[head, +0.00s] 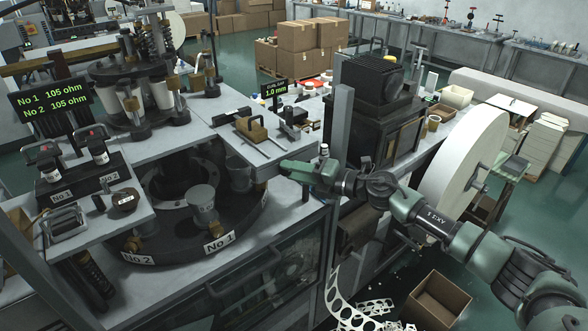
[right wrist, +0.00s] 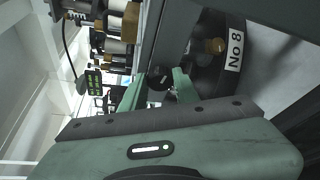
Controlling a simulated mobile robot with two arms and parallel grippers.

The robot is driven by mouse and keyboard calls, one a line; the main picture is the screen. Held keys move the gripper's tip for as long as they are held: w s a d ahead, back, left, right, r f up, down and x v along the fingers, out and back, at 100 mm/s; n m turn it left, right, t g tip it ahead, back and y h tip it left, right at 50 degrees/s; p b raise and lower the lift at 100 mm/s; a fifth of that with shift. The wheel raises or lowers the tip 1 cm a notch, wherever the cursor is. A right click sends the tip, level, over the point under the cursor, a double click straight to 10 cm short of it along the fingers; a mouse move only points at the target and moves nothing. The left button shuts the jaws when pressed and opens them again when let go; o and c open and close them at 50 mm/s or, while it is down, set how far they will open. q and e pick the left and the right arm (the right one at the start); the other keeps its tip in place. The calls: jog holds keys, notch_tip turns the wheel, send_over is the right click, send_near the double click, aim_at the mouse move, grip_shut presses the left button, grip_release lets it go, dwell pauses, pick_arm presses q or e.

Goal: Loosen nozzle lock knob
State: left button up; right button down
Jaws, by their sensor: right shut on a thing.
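The nozzle lock knob (right wrist: 160,78) is a black round knob, seen between the two green fingers of my right gripper (right wrist: 161,87) in the right wrist view. The fingers are shut on it from both sides. In the head view my right gripper (head: 288,166) reaches in from the right to the edge of the grey machine, below the small display. There the gripper hides the knob, and I cannot tell how far it is turned. My left gripper is not in view.
A dark turntable (head: 245,215) with metal cup forms and number labels lies left of my gripper. A grey machine plate (head: 215,128) is just behind it. A large white paper roll (head: 462,165) stands to the right. A cardboard box (head: 437,300) is on the floor below.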

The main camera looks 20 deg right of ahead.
jog(key=shift+f, duration=0.15)
jog(key=c, duration=1.1)
grip_release()
jog(key=shift+o, duration=0.2)
jog(key=b+v, duration=0.3)
jog(key=v, duration=0.4)
jog(key=shift+s+d, duration=0.25)
jog(key=shift+s, duration=0.05)
